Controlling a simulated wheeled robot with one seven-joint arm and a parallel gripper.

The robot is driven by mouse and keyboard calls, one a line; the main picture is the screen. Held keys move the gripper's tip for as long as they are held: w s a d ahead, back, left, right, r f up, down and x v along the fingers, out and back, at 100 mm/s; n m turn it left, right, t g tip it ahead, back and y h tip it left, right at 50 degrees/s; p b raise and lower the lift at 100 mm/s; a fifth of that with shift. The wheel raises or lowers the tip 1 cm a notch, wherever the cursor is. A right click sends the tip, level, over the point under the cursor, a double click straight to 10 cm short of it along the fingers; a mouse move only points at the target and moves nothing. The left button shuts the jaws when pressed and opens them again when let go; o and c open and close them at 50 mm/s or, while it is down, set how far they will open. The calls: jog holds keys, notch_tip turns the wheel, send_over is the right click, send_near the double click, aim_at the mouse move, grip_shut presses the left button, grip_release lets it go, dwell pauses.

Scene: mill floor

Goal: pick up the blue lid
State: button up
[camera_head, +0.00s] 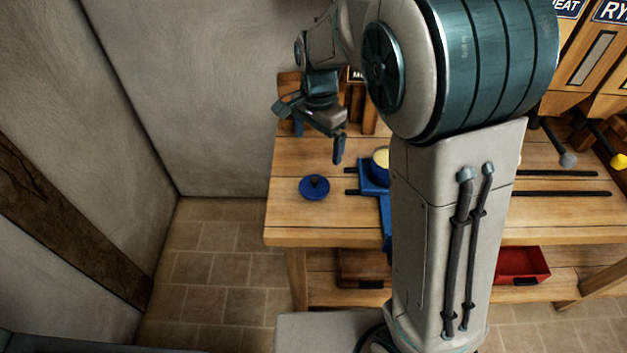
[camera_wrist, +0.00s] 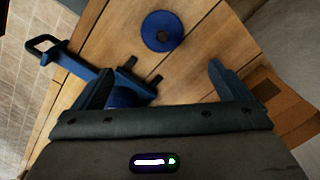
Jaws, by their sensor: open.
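The blue lid (camera_head: 314,187) is a round disc with a dark knob on top. It lies flat on the wooden table (camera_head: 290,218), near its left front part.
A blue container (camera_head: 379,172) with pale contents stands on a blue stand (camera_head: 385,205) right of the lid, partly hidden by my arm. Dark rails (camera_head: 560,193) lie further right. A red bin (camera_head: 522,266) sits on the lower shelf. A wall stands left of the table.

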send_over(314, 179)
jog(key=f, duration=0.8)
jog(key=shift+d+f, duration=0.2)
jog(key=shift+f, duration=0.05)
jog(key=shift+a+f+p, duration=0.15)
jog(key=shift+f+p, duration=0.55)
jog(key=shift+f, duration=2)
jog(key=c, duration=1.1)
